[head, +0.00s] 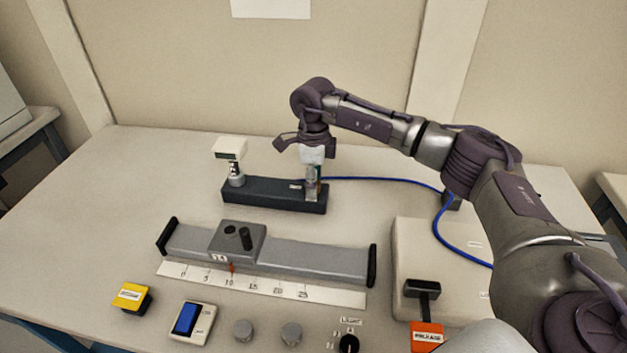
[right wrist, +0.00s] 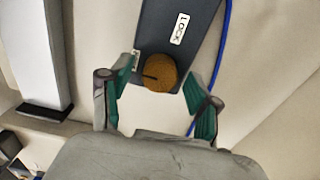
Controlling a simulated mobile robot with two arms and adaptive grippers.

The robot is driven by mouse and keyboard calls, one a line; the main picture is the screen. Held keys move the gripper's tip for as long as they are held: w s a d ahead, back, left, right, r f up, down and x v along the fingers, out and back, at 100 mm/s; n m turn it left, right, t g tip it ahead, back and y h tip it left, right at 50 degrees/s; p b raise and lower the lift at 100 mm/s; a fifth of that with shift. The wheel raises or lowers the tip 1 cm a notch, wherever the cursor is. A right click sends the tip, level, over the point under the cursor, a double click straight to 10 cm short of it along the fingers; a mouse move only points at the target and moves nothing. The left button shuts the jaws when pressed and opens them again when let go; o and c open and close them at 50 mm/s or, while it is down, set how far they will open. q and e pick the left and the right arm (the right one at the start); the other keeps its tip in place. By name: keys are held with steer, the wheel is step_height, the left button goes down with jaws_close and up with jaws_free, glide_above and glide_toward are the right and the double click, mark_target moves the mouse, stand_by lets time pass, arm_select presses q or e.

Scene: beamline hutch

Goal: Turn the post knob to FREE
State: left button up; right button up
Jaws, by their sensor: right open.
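The post knob (right wrist: 161,73) is a round brown knob with a dark line on top, on a dark base block. The line points to the left in the right wrist view. A LOCK label (right wrist: 180,28) lies above the knob; another small label (right wrist: 136,60) is mostly hidden by the left finger. My right gripper (right wrist: 164,72) is open, its green-padded fingers on either side of the knob; I cannot tell whether they touch it. In the head view my right gripper (head: 313,178) points down at the right end of the dark base (head: 260,192) and hides the knob. My left gripper is not in view.
A post with a pale head (head: 230,148) stands at the base's left end. A blue hose (head: 385,181) runs right. In front lie a grey rail (head: 315,256) with carriage, a ruler (head: 260,284), a yellow button (head: 130,295), a blue switch (head: 186,318) and a black lever (head: 423,288).

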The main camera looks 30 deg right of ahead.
step_height(320, 180, up, 12)
stand_by(0.4)
stand_by(0.3)
